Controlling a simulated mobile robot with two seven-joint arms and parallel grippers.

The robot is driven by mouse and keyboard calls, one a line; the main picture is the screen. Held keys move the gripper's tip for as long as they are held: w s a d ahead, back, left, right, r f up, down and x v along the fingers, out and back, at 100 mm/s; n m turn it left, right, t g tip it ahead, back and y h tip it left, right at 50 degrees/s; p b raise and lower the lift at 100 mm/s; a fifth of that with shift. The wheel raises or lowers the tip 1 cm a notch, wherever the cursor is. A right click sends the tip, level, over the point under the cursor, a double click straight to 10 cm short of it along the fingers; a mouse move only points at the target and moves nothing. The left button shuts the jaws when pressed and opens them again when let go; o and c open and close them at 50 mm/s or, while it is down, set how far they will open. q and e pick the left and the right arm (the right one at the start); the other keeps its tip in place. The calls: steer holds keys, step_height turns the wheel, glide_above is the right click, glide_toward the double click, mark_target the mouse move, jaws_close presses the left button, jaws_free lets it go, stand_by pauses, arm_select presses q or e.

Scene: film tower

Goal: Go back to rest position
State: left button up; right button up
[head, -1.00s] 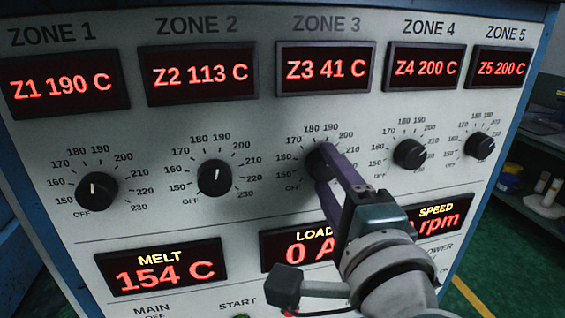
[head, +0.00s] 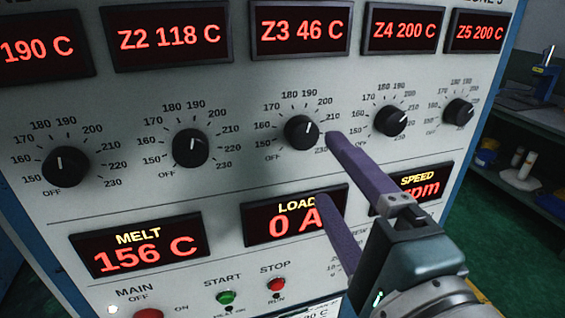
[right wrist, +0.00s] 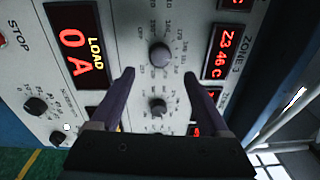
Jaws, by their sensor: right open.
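My right gripper (head: 328,166) is open and empty in front of the control panel (head: 230,95), its purple fingers spread apart. In the head view it covers part of the load display (head: 283,222). The zone 3 knob (head: 302,132) is clear of the fingers, and its white pointer is tilted a little right of straight up. In the right wrist view the two fingers (right wrist: 158,75) stand apart, with the zone 3 knob (right wrist: 159,54) beyond them. My left gripper is not in view.
Other knobs stand in the row, such as the zone 2 knob (head: 190,147) and zone 4 knob (head: 391,121). A green start button (head: 226,297) and red stop button (head: 276,284) sit below. A shelf (head: 530,185) with small containers stands at the right.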

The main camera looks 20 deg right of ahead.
steer(key=shift+s, duration=1)
